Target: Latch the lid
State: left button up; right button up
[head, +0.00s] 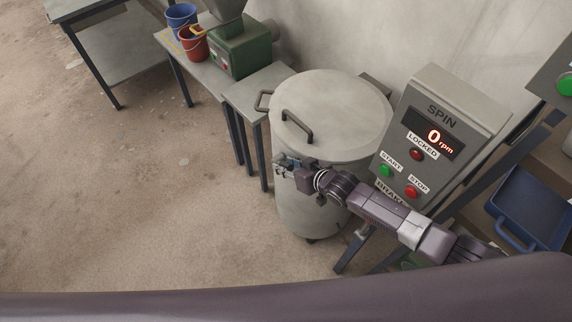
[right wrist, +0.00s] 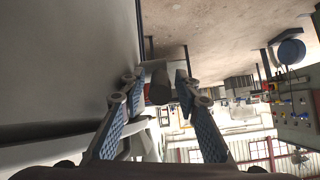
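The drum (head: 312,205) is a pale grey upright cylinder, and its round lid (head: 340,100) lies closed on top with a dark bar handle (head: 297,127). My right gripper (head: 283,163) is at the drum's front side, just below the lid rim. In the right wrist view its fingers (right wrist: 157,80) are spread, with a dark rounded knob-like piece (right wrist: 158,88) between or just beyond the tips. This may be the latch; I cannot tell if the fingers touch it. In the head view my gripper hides that spot. My left gripper is not in view.
The control panel (head: 432,135) right of the drum reads SPIN and 0 rpm, above green and red buttons. Tables with a green machine (head: 238,48), a red bucket (head: 193,43) and a blue bucket (head: 181,19) stand behind left. A blue tray (head: 530,205) is at right. Floor at left is clear.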

dwell(0.3)
jog(key=v, duration=1.2)
dwell(0.3)
